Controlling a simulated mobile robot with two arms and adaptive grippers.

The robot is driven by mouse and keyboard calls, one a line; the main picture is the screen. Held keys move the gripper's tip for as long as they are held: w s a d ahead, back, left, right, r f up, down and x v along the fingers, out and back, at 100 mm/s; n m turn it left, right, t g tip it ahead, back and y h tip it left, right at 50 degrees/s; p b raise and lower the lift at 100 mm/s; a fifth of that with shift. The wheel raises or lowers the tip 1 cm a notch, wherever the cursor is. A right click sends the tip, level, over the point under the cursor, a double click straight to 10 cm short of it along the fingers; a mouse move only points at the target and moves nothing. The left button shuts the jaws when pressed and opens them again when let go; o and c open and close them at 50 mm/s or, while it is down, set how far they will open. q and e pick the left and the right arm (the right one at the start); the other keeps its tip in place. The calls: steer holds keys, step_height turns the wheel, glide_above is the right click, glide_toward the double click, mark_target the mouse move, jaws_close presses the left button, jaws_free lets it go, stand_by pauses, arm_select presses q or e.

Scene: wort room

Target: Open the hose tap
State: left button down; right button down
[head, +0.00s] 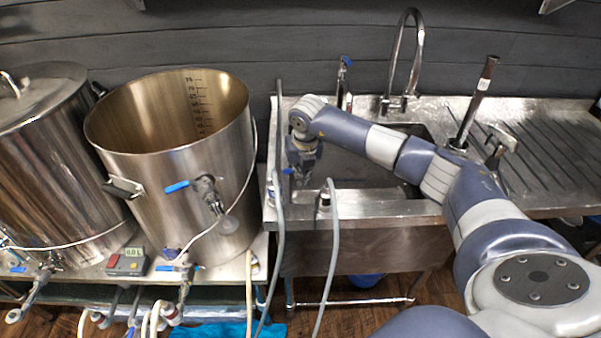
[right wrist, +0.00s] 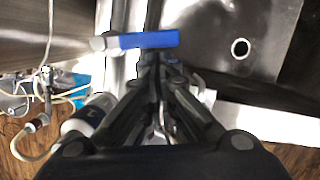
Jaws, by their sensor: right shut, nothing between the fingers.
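A tap with a blue lever (head: 289,171) is at the left edge of the sink, next to an upright grey hose (head: 279,130). In the right wrist view the blue lever (right wrist: 150,40) lies crosswise, with its pale hub at its left end. My right gripper (head: 303,168) points down beside the lever. Its shut, empty fingers (right wrist: 160,62) reach the lever's lower edge in the right wrist view; I cannot tell whether they touch it. The tap body is mostly hidden by my gripper. My left gripper is not in view.
A steel sink (head: 385,207) with a drain hole (right wrist: 241,48) lies right of the gripper. A tall curved faucet (head: 418,50) and a smaller blue-topped tap (head: 344,75) stand behind. A large open pot (head: 185,150) stands at left. A second grey hose (head: 333,240) hangs in front.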

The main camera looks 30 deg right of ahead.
stand_by(0.4)
steer(key=shift+w+d+n+b, duration=0.1)
steer(key=shift+d+n+b, duration=0.1)
steer(key=shift+n+b, duration=0.15)
